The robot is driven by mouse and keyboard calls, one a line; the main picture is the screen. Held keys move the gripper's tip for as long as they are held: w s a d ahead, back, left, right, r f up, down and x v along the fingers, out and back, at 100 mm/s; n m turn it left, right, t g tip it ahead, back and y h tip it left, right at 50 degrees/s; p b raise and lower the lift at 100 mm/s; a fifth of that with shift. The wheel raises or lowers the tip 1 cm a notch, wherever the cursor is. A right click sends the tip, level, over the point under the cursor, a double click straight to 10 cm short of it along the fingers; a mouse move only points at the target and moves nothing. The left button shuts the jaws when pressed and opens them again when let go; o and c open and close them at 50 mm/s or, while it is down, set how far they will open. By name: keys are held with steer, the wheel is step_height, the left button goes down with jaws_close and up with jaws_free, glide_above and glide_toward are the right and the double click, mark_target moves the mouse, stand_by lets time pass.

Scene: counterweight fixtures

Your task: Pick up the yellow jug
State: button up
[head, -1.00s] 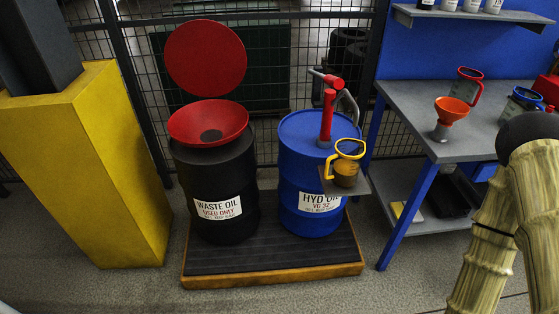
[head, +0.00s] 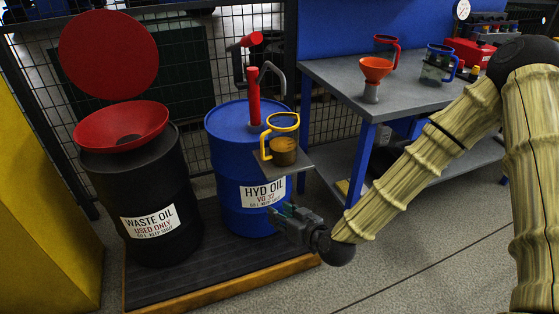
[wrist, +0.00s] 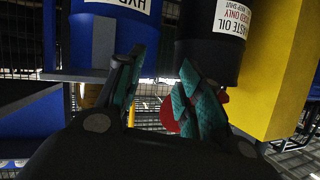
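The yellow jug (head: 283,151) stands upright on a small grey shelf (head: 296,166) at the front of the blue HYD OIL drum (head: 228,150). It has a yellow rim and handle and holds dark amber liquid. My gripper (head: 277,211) is below the jug and shelf, in front of the drum, apart from the jug. In the wrist view, which is upside down, my gripper (wrist: 160,64) has its two teal-padded fingers apart with nothing between them. A bit of yellow (wrist: 91,95) beside the left finger looks like part of the jug, mostly hidden.
A red hand pump (head: 253,95) rises from the blue drum. A black WASTE OIL drum (head: 140,190) with a red funnel (head: 120,127) stands to the left. A grey workbench (head: 335,80) at right holds an orange funnel, red and blue jugs. Floor is open at lower right.

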mark_target(263, 157)
steer(key=w+r+n+t+y+b, duration=0.1)
steer(key=w+r+t+y+b, duration=0.2)
steer(key=w+r, duration=0.6)
steer(key=shift+t+h, duration=0.6)
steer(key=shift+h, duration=0.1)
steer(key=shift+w+a+r+b, duration=0.15)
steer(key=shift+w+a+r, duration=0.25)
steer(key=shift+w+a, duration=0.65)
steer(key=shift+w+a+r+b, duration=0.1)
steer(key=shift+w+a+r, duration=0.4)
steer(key=shift+w, duration=1)
steer(key=shift+w+a+r+b, duration=0.15)
steer(key=shift+w+a+r, duration=0.1)
steer(key=shift+w+a, duration=0.85)
steer(key=shift+w+d, duration=0.15)
steer(key=shift+d, duration=0.05)
jaws_close()
steer(key=shift+r, duration=0.1)
